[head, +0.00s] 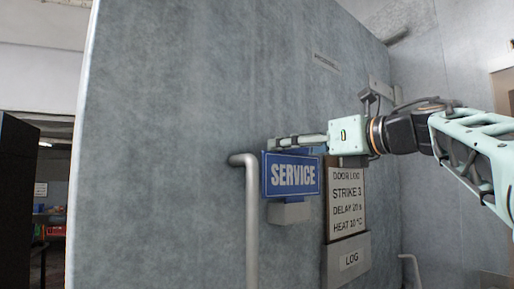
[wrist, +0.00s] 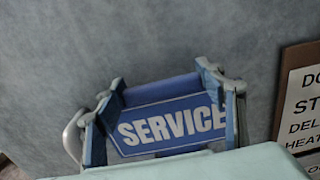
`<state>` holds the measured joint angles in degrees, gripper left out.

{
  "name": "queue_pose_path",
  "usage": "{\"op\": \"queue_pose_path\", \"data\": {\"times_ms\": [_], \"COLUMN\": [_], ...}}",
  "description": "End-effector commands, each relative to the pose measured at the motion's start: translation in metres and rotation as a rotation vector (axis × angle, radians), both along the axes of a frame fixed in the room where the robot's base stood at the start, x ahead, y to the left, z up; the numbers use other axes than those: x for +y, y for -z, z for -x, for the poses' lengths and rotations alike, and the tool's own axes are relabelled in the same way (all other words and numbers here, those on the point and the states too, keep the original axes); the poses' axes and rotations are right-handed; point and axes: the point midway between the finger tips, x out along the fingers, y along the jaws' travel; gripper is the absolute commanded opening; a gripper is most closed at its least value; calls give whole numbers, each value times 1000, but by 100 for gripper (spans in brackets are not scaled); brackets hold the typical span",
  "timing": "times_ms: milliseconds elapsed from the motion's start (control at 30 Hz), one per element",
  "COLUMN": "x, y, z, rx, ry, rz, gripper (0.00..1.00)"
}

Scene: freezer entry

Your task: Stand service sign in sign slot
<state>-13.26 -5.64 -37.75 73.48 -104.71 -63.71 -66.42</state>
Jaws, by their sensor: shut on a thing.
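The service sign (head: 292,176) is a blue plate with white SERVICE lettering. It is held upright, slightly tilted in the head view, in front of the grey wall panel. It also shows in the wrist view (wrist: 165,126), between the two fingers. My gripper (head: 284,142) is shut on the sign near its top; its fingers show at either side in the wrist view (wrist: 163,88). A small grey block (head: 289,213), which appears to be the sign slot, is directly below the sign. I cannot tell whether the sign's lower edge is inside it.
A grey handle bar (head: 251,215) stands close on the left of the sign. A door log board (head: 346,203) and a LOG holder (head: 348,260) are close on the right. The panel (head: 190,120) above and left is clear.

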Motion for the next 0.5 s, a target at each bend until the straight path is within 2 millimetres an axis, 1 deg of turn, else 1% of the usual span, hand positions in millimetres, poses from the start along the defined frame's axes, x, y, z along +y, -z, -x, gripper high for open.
{"op": "queue_pose_path", "data": {"times_ms": [233,500], "x": [0,0], "y": [6,6], "z": [0,0], "rx": [-1,-1], "ry": [1,0], "rz": [-1,-1], "gripper": [45,45]}}
